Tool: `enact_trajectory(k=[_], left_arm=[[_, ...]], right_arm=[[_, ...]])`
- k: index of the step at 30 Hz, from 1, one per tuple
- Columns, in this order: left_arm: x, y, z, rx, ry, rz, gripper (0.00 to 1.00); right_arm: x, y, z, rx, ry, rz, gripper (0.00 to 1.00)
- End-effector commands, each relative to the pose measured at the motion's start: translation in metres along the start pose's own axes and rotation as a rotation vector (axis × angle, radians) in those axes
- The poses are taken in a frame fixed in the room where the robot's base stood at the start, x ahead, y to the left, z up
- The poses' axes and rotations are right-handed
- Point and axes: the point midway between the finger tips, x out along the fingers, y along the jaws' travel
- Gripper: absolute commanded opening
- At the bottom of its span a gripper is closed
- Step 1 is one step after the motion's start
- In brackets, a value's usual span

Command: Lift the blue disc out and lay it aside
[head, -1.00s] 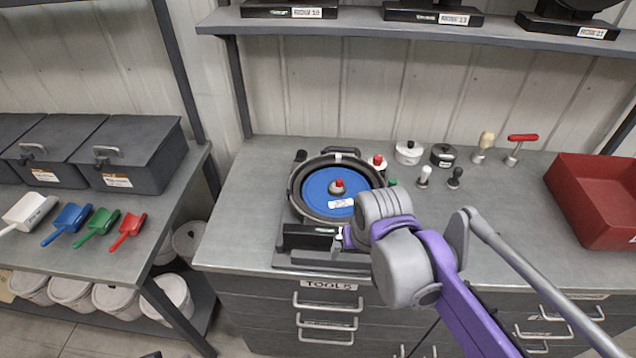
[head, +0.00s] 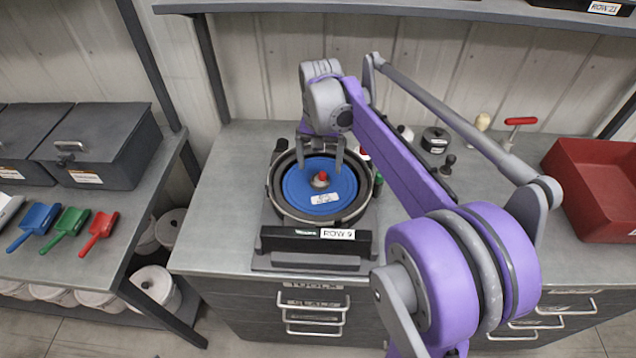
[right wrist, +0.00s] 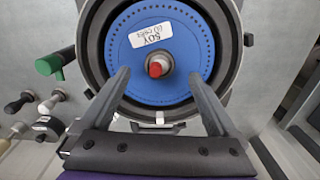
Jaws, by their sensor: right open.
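The blue disc (head: 325,201) lies flat inside a round black housing (head: 342,215) with a pale rim. It has small holes near its edge, a white label and a grey centre hub with a red knob (head: 323,176). My right gripper (head: 321,171) is open, above the far part of the disc. In the right wrist view its two fingers (right wrist: 159,88) point toward the disc, one on each side of the red knob (right wrist: 158,67), apart from it. The disc also fills the upper middle of that view (right wrist: 185,88). My left gripper is not in view.
The housing stands on a dark base labelled ROW 9 (head: 318,233) on a grey bench. A green knob (right wrist: 48,66) is beside the housing. A red bin (head: 590,190) is at the right. Coloured scoops (head: 70,222) lie on the left table. The bench left of the housing is bare.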

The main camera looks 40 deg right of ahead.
Motion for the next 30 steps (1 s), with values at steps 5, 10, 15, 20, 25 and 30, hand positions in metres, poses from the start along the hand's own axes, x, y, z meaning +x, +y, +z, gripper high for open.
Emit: enact_trajectory(k=[5,10,15,20,25,30], left_arm=[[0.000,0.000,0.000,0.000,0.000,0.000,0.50],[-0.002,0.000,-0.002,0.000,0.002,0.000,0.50],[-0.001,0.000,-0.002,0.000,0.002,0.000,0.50],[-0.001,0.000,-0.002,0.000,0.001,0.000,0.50],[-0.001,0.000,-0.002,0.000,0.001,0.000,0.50],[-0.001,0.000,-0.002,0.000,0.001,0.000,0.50]], right_arm=[[0.013,0.000,0.000,-0.001,0.001,-0.001,0.95],[0.037,0.000,-0.001,-0.001,0.001,-0.001,0.95],[0.058,0.000,-0.001,-0.002,0.001,-0.001,0.95],[0.062,0.000,-0.001,-0.002,0.001,-0.001,0.95],[0.061,0.000,-0.001,-0.002,0.001,-0.001,0.86],[0.061,0.000,-0.001,-0.002,0.001,-0.001,0.55]])
